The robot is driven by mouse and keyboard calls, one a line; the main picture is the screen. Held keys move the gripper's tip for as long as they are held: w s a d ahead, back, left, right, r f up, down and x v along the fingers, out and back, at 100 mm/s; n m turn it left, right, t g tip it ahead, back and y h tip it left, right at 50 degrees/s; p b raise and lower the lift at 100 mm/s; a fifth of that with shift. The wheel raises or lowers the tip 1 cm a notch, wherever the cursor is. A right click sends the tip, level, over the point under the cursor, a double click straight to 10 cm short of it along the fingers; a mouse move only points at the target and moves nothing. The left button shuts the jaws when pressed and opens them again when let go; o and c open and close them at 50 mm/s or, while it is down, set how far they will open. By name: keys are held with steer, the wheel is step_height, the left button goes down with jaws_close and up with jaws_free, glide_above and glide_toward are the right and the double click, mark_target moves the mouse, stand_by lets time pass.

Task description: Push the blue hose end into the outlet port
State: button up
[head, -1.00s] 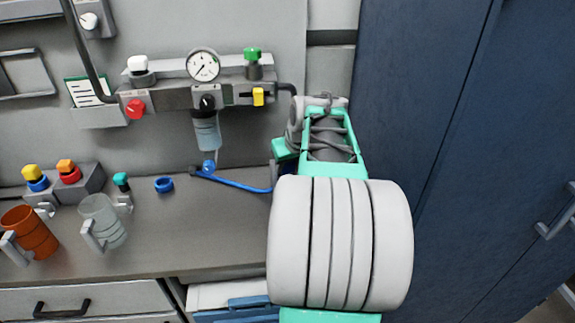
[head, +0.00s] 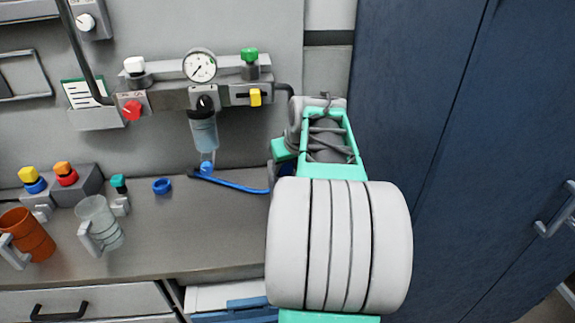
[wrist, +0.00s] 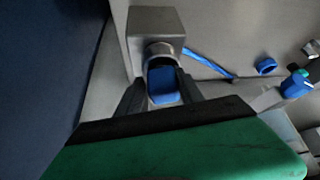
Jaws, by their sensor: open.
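In the wrist view, a blue hose end (wrist: 163,84) sits between the two dark fingers of my gripper (wrist: 162,98). The fingers are open, one on each side of it. Just beyond it is the round grey outlet port (wrist: 160,51) on a grey block (wrist: 154,22). The blue end lines up with the port and appears right at its mouth; how far in it sits I cannot tell. The blue hose (head: 238,184) lies along the bench in the head view and runs behind my arm. My gripper and the port are hidden there by my arm.
A panel with a gauge (head: 199,66), a filter bowl (head: 204,132) and coloured knobs is at the back. A blue ring (head: 162,186), a clear mug (head: 99,223) and a brown mug (head: 27,234) stand on the bench (head: 190,235). A dark blue cabinet (head: 450,120) is at right.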

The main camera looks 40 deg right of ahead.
steer(key=shift+a+f, duration=0.4)
steer(key=shift+f, duration=0.2)
steer(key=d+v, duration=0.1)
steer(key=v, duration=0.7)
steer(key=shift+r, duration=0.45)
steer(key=shift+a, duration=0.15)
steer(key=s+a+f+m+g, duration=0.2)
steer(key=s+a+f, duration=0.2)
steer(key=s+f, duration=0.15)
steer(key=s+a+f+m+g, duration=0.1)
steer(key=s+a+f+m, duration=0.2)
steer(key=f, duration=0.4)
steer(key=w+a+n+y+p, duration=0.1)
steer(key=a+n, duration=0.8)
steer(key=a, duration=1.4)
steer(key=shift+w+r+t+y, duration=0.4)
steer(key=shift+w+r+y, duration=0.05)
steer(key=shift+w+y, duration=0.05)
